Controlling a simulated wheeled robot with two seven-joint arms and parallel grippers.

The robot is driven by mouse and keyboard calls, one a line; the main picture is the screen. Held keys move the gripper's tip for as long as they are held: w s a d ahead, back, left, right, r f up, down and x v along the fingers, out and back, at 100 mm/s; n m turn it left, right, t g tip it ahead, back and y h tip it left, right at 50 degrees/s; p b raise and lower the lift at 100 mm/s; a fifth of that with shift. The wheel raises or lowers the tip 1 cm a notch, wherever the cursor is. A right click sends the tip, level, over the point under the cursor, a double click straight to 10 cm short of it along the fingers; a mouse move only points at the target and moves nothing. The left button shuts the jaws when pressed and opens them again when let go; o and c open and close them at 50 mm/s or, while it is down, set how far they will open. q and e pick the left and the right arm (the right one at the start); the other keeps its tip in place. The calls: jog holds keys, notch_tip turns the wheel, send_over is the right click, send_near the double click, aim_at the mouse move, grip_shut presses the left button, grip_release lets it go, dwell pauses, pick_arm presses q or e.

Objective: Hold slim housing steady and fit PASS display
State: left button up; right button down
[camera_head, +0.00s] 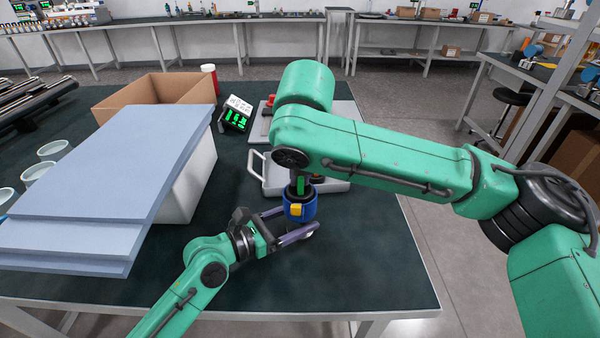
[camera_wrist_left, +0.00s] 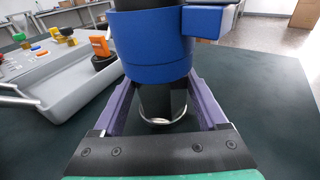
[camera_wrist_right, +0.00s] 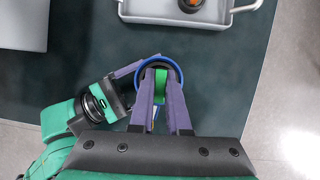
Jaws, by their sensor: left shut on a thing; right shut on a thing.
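The blue housing (camera_head: 308,210), with a yellow patch on its side, stands upright near the table's front. My left gripper (camera_head: 292,224) is shut around its lower part; both purple fingers (camera_wrist_left: 160,105) press its sides in the left wrist view. My right gripper (camera_head: 299,187) points straight down over the housing. In the right wrist view its fingers (camera_wrist_right: 162,75) are shut on a narrow green piece (camera_wrist_right: 160,84) at the housing's round blue rim (camera_wrist_right: 181,82). No lettering on this piece is legible, and how deep it sits is hidden.
A grey tray (camera_head: 271,184) with an orange-topped part (camera_wrist_left: 99,46) lies just behind the housing. A small black unit with lit green digits (camera_head: 235,119) stands farther back. Blue panels (camera_head: 110,170) and a cardboard box (camera_head: 150,98) fill the left. The front right tabletop is clear.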

jog(key=shift+f, duration=0.85)
jog(key=c, duration=0.8)
grip_release()
jog(key=v, duration=1.2)
jog(key=shift+w, duration=0.1)
pick_arm(q)
jog(key=o, duration=1.3)
